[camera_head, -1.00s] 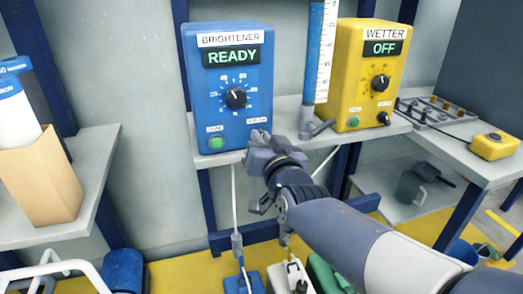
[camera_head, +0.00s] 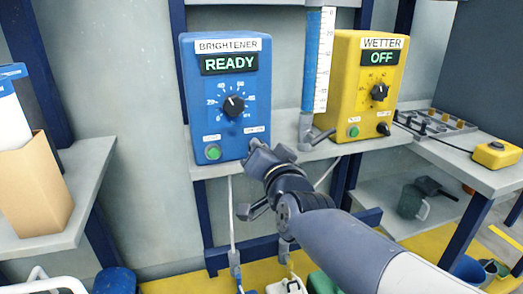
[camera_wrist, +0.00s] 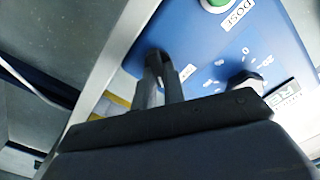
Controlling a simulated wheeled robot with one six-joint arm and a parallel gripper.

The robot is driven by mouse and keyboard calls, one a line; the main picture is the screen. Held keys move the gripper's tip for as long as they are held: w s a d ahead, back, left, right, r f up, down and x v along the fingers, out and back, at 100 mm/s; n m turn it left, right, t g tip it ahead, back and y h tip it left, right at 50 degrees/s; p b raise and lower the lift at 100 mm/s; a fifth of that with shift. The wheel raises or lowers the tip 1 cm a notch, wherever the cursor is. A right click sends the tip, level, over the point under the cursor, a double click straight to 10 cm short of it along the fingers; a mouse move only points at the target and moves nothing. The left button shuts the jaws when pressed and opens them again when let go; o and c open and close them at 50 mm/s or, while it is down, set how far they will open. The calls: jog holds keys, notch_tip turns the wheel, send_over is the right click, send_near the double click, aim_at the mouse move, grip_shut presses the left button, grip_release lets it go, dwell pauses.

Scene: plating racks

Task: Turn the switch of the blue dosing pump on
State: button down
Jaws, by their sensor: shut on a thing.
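The blue dosing pump (camera_head: 222,70), labelled BRIGHTENER, stands on the shelf, and its display (camera_head: 229,63) reads READY. It has a black dial (camera_head: 234,106) in the middle and a green button (camera_head: 213,152) at lower left. My gripper (camera_head: 257,145) is at the pump's lower right corner, below a small white label. It is shut on the switch there, which the fingers mostly hide. In the wrist view, the fingers (camera_wrist: 160,72) are close together against the pump's blue face (camera_wrist: 205,45), with a dark tip of the switch between them.
A yellow pump (camera_head: 345,80), labelled WETTER and reading OFF, stands to the right. A blue column with a white scale (camera_head: 321,60) and a grey valve handle (camera_head: 318,138) stand between the pumps, close to my gripper. A cardboard box (camera_head: 35,190) is at far left.

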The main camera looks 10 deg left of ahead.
jog(key=c, duration=1.5)
grip_release()
jog(key=shift+p+v, duration=1.65)
jog(key=shift+v, duration=3.75)
jog(key=shift+w, duration=0.15)
